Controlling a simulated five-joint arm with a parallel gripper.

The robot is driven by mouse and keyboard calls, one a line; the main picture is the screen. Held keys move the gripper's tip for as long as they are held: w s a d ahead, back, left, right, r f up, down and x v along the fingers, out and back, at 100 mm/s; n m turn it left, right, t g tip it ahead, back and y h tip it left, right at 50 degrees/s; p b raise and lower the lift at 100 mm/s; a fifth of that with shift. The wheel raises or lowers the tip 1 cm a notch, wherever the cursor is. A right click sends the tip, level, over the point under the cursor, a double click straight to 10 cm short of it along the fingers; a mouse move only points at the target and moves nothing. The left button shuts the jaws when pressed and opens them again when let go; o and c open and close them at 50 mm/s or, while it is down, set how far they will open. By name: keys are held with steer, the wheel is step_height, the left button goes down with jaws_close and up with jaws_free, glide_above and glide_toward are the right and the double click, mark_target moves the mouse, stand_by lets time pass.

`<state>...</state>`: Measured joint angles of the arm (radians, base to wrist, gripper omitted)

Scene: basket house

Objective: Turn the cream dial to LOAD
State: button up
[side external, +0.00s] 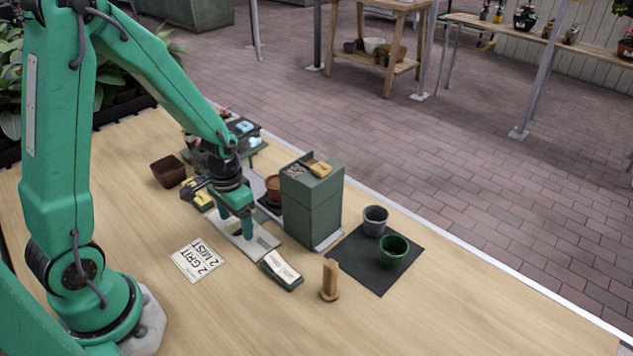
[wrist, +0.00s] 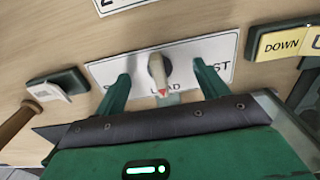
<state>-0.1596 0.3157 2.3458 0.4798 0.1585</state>
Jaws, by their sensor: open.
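The cream dial (wrist: 156,68) sits on a white label plate (wrist: 115,72) in the wrist view. Its red-marked end lies over the word LOAD, towards my gripper's palm. Letters ending in ST show on the plate's right, and the left lettering is partly covered. My gripper (wrist: 162,71) is open, with one finger on each side of the dial and a visible gap to it on both sides. In the side external view my gripper (side external: 236,227) is low over the plate (side external: 255,243) and hides the dial.
A printed card reading 2 GRIT 2 MIST (side external: 198,260) lies beside the plate. A green box tower (side external: 312,212), a labelled dark block (side external: 282,270) and a wooden peg (side external: 329,280) stand nearby. A yellow DOWN switch (wrist: 283,42) is at right. The front table area is clear.

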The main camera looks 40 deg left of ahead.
steer(key=shift+r, duration=0.15)
stand_by(0.3)
steer(key=shift+r, duration=3.35)
steer(key=shift+d+r, duration=0.1)
steer(key=shift+r, duration=0.4)
steer(key=s+d+r+t, duration=0.2)
steer(key=s+r, duration=0.2)
steer(key=r, duration=0.3)
steer(key=s+d+r+t, duration=0.2)
steer(key=s+r+t, duration=0.1)
steer(key=r, duration=0.5)
steer(key=shift+s+d+r+t, duration=0.2)
steer(key=shift+s+d+t, duration=0.15)
steer(key=shift+s, duration=0.55)
